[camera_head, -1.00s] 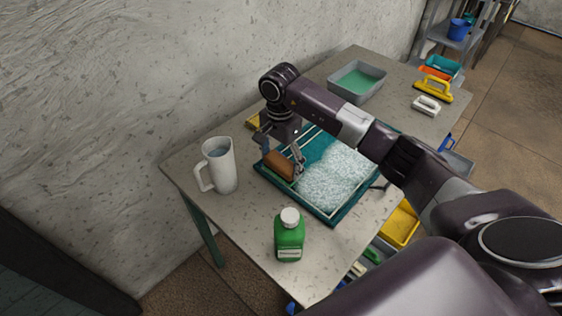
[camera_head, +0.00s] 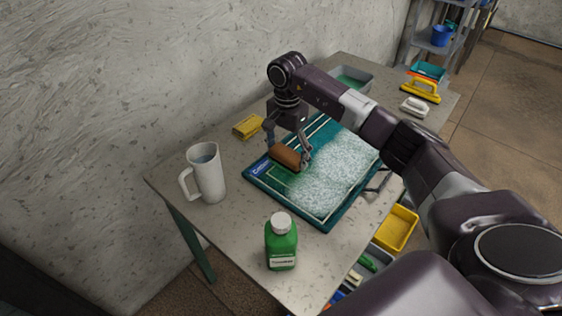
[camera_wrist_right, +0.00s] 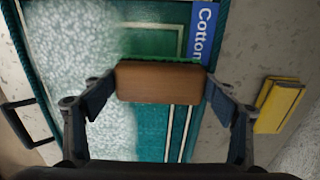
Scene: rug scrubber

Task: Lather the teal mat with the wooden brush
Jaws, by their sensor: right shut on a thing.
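The teal mat (camera_head: 326,218) lies flat on the table. White lather covers its right and middle part in the head view; a bare teal strip with pale border lines shows along its left and far side. My right gripper (camera_head: 288,150) is shut on the wooden brush (camera_head: 285,158) over the left part of the mat, at the lather's edge. In the right wrist view the brush (camera_wrist_right: 158,82) sits between both fingers, with a line of green bristles along its top edge. I cannot tell whether the bristles touch the mat. My left gripper is not in view.
A white pitcher (camera_head: 206,174) stands left of the mat and a green bottle (camera_head: 281,245) in front. A yellow sponge (camera_head: 248,127) lies behind. A yellow bin (camera_head: 397,228) sits below the table.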

